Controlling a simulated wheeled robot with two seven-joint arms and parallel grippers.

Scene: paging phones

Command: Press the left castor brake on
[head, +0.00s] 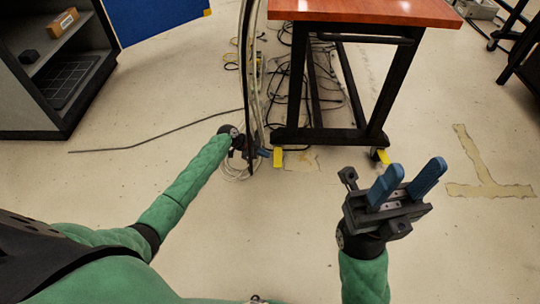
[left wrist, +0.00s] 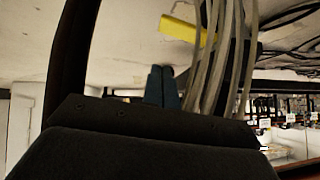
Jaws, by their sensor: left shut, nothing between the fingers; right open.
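The left castor brake is a yellow tab (head: 278,157) at the foot of the cart's left leg. In the left wrist view the yellow tab (left wrist: 187,30) lies beyond the fingertips, partly behind pale cables. My left gripper (head: 265,153) is low by the floor, just left of the tab, with its blue fingers shut and empty. Its fingers (left wrist: 162,84) also show together in the left wrist view. I cannot tell whether they touch the tab. The cart (head: 350,138) has a black frame and a reddish wooden top. My right gripper (head: 406,182) is open and empty in front of the cart.
A second yellow tab (head: 383,156) sits at the cart's right foot. Pale cables (left wrist: 222,60) hang close beside my left fingers. Dark cables (head: 330,85) lie under the cart. A grey shelf unit (head: 65,75) stands at left. The floor in front is mostly clear.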

